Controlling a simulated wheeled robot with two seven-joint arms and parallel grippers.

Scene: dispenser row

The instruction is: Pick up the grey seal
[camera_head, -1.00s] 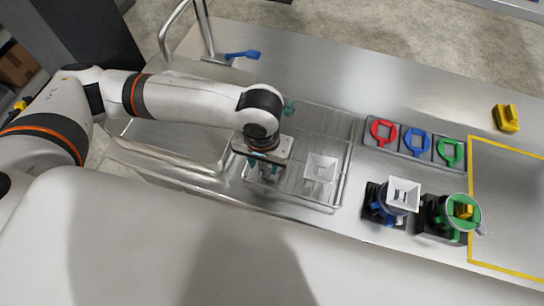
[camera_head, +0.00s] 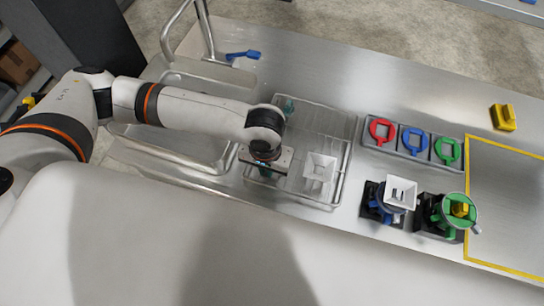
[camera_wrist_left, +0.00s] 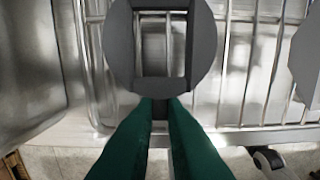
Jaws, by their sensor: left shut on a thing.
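The grey seal (camera_wrist_left: 203,45) is a dark grey ring with a square opening and a short tab. In the left wrist view its tab sits between the two green fingertips of my left gripper (camera_wrist_left: 160,106), which is shut on it. In the head view my left gripper (camera_head: 264,172) points down over the left part of the wire rack (camera_head: 318,112). There the seal is hidden under the gripper. My right gripper is in no view.
A white square funnel (camera_head: 320,168) stands close right of the gripper. Red (camera_head: 381,131), blue (camera_head: 414,140) and green (camera_head: 448,151) seals sit in a holder. Two dispensers with a white top (camera_head: 401,193) and green top (camera_head: 462,211) stand in front. A yellow piece (camera_head: 505,117) lies far right.

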